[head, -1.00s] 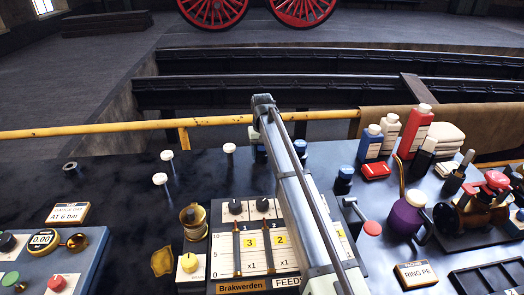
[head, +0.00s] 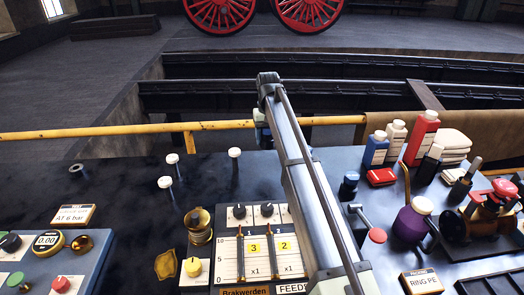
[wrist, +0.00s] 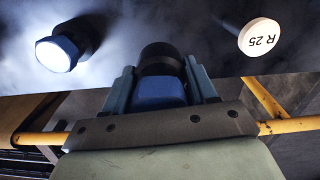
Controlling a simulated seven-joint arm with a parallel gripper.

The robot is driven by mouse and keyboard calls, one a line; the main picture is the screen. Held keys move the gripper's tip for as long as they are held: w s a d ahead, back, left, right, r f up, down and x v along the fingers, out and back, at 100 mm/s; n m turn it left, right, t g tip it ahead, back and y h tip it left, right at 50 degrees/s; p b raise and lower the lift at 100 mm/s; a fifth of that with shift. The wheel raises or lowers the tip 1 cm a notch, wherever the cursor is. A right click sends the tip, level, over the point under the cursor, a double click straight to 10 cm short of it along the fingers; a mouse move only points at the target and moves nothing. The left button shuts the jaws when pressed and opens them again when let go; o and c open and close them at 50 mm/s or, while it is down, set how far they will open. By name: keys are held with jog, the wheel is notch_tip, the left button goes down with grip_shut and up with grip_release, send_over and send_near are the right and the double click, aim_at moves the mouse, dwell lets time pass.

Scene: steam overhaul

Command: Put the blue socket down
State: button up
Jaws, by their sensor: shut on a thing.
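My gripper (wrist: 160,85) is shut on a blue socket (wrist: 158,93) with a black end, at the far edge of the dark bench (wrist: 110,70). In the head view my arm partly hides it, and I cannot tell whether the socket touches the bench. A second blue socket (wrist: 57,52) stands brightly lit on the bench to the left in the wrist view. To the right there is a white round marker reading R 25 (wrist: 260,37); it also shows in the head view (head: 234,153).
A yellow rail (head: 90,132) runs along the bench's far edge. Two more white markers stand left (head: 172,158) (head: 165,182). Bottles (head: 421,135) and a purple jug (head: 412,222) crowd the right.

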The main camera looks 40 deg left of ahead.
notch_tip(320, 180, up, 6)
jog(key=shift+r, duration=0.25)
jog(key=s+a, duration=0.3)
jog(key=s, duration=2.2)
jog(key=shift+n, duration=0.4)
jog(key=shift+s+f, duration=0.15)
jog(key=shift+f, duration=3.65)
jog(key=shift+s+f, duration=0.1)
jog(key=shift+f, duration=3.7)
jog(key=shift+f, duration=0.1)
jog(key=o, duration=1.4)
jog(key=shift+d, duration=0.1)
notch_tip(320, 180, up, 12)
